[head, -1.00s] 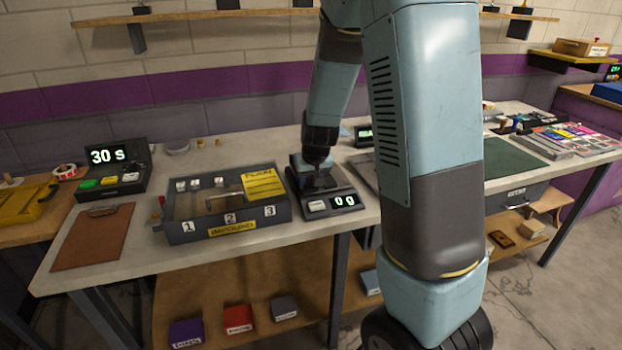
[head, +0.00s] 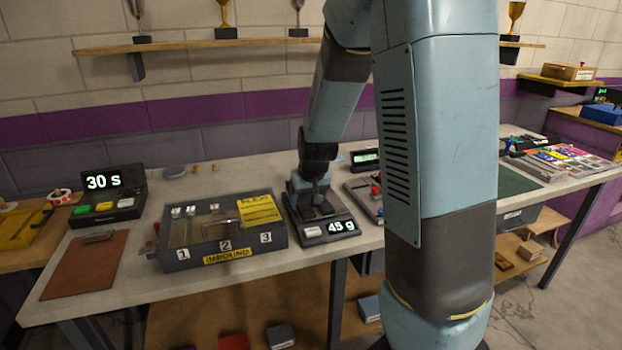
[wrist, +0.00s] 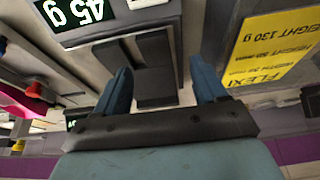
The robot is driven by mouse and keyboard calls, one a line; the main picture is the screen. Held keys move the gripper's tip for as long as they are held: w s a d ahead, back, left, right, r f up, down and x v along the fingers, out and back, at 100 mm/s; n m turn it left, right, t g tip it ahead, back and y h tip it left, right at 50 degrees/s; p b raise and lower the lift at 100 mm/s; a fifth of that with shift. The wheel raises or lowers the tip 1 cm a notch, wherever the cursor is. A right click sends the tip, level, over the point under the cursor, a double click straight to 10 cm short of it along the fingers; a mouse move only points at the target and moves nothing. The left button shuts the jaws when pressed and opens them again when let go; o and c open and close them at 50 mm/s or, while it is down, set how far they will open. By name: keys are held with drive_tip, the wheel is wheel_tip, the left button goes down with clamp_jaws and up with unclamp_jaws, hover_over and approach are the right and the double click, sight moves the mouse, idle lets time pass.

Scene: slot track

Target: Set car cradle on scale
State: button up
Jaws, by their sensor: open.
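The scale (head: 325,230) stands on the bench right of the grey impound box, and its display reads 45 g. My gripper (head: 312,196) is low over the scale's platform. In the wrist view the scale (wrist: 105,33) appears upside down. A dark grey stepped block, which looks like the car cradle (wrist: 153,62), sits on its platform. My gripper's two blue fingers (wrist: 160,68) are apart on either side of the cradle, with gaps visible. In the head view the cradle is mostly hidden by my gripper.
The impound box (head: 222,245) with a yellow sheet (head: 258,211) is close on the scale's left. A 30 s timer (head: 103,192) and clipboard (head: 85,264) are farther left. A device with red knobs (head: 366,200) is close on its right, partly behind my arm.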

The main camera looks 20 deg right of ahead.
drive_tip(key=v, duration=1)
drive_tip(key=s+r, duration=0.5)
drive_tip(key=s, duration=0.6)
drive_tip(key=s+r+t, duration=0.1)
drive_tip(key=s+r, duration=0.5)
drive_tip(key=s, duration=0.6)
drive_tip(key=shift+d, duration=0.25)
